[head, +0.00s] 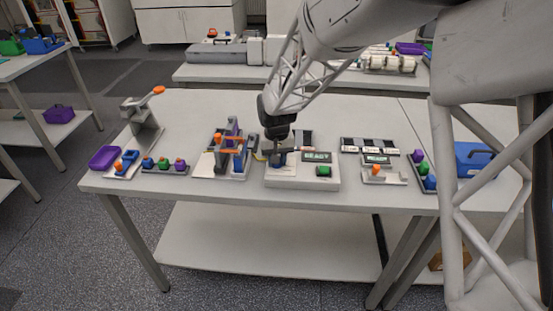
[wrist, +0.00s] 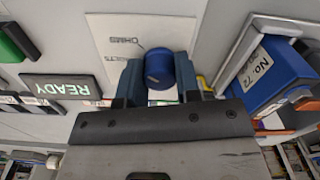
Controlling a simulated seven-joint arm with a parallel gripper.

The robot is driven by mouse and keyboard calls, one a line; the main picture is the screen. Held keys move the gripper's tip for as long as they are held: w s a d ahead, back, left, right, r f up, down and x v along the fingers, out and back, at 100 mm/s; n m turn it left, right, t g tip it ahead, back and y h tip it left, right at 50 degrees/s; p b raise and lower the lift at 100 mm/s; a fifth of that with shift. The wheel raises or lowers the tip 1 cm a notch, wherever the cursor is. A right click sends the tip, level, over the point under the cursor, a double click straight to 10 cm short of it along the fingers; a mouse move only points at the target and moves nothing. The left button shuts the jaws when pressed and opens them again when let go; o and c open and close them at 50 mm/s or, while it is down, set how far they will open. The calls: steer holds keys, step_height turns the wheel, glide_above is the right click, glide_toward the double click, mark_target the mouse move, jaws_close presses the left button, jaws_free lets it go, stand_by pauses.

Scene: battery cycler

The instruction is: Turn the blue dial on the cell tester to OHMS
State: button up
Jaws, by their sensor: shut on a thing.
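The cell tester (head: 300,184) is a pale box in the middle of the table. It has a dark display (head: 317,157) reading READY and a green button (head: 323,171). My gripper (head: 281,158) reaches down over its left part. In the wrist view the blue dial (wrist: 160,68) sits between my two fingers (wrist: 158,80), which are shut on it. A thin mark shows on the dial, but I cannot tell which label it points to. The OHMS label (wrist: 122,41) is printed on the panel beside the dial, upside down in this view. The fingers partly hide the dial's sides.
A grey and purple press with orange parts (head: 231,148) stands close to the left of the tester. A small stand with an orange knob (head: 376,171) is to the right. A blue box (wrist: 270,70) labelled No. 72 lies near the fingers in the wrist view.

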steer(key=shift+m, duration=0.5)
steer(key=o, duration=0.9)
steer(key=shift+o, duration=0.2)
steer(key=shift+r, duration=0.1)
steer(key=shift+r, duration=3.85)
